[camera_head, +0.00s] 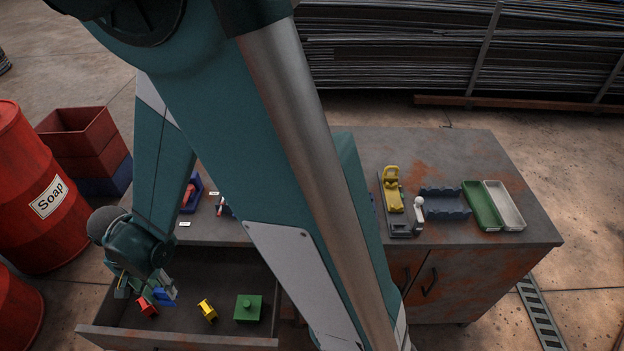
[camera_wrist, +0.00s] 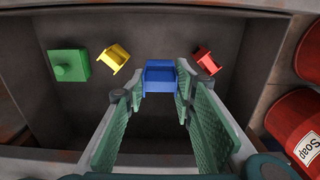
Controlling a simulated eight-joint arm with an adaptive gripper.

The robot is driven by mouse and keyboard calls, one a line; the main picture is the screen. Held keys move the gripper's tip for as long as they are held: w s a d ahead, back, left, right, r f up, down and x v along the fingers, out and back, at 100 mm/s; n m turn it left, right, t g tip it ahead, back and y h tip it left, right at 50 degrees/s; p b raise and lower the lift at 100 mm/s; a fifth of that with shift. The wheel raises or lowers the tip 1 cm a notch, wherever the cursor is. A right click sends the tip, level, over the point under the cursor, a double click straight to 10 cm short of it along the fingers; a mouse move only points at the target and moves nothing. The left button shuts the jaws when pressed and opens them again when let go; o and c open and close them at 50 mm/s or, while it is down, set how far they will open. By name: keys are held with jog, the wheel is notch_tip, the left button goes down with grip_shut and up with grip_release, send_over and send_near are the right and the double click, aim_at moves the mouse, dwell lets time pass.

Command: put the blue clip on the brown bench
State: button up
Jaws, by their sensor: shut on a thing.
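My gripper (camera_head: 150,288) is over the open drawer (camera_head: 181,340) at the left of the bench. It is shut on the blue clip (camera_head: 163,297). In the wrist view the blue clip (camera_wrist: 160,75) sits between the two fingertips (camera_wrist: 160,84). I cannot tell whether the clip touches the drawer floor. The bench (camera_head: 470,148) has a grey top with rust-brown stains. My arm hides the middle of its top.
In the drawer are a red clip (camera_head: 147,307), a yellow clip (camera_head: 208,311) and a green lidded block (camera_head: 248,308). The bench top holds a yellow clamp (camera_head: 392,190), a blue rack (camera_head: 446,203), a green tray (camera_head: 481,206) and a white tray (camera_head: 505,206). Red barrels (camera_head: 35,190) stand left.

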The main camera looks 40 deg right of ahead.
aim_at(161, 290)
notch_tip(161, 290, up, 24)
jog(key=w+d+r+m+p, duration=0.1)
jog(key=w+d+m+p, duration=0.1)
jog(key=w+d, duration=0.55)
jog(key=w+d+r+m+p, duration=0.1)
jog(key=w+d+m+p, duration=0.3)
jog(key=d, duration=0.7)
jog(key=w+d+m+p, duration=0.1)
jog(key=w+d+m, duration=0.15)
jog(key=d, duration=0.85)
jog(key=w+d+m+p, duration=0.1)
jog(key=w+d, duration=0.2)
jog(key=d, duration=0.8)
jog(key=s+d+m+p, duration=0.2)
jog(key=d+m, duration=0.1)
jog(key=d, duration=1.1)
jog(key=s+d+m+p, duration=0.2)
jog(key=d, duration=1.1)
jog(key=s+d+f+m+p, duration=0.15)
jog(key=s+d, duration=0.25)
jog(key=d, duration=0.4)
jog(key=s+d+f+m+p, duration=0.15)
jog(key=s+d, duration=0.25)
jog(key=d, duration=0.5)
jog(key=shift+s+a+f+m+b, duration=0.1)
jog(key=shift+a+f+m+b, duration=0.1)
jog(key=shift+f, duration=0.8)
jog(key=shift+a+f+m+b, duration=0.1)
jog(key=shift+f+b, duration=0.05)
jog(key=shift+f, duration=0.8)
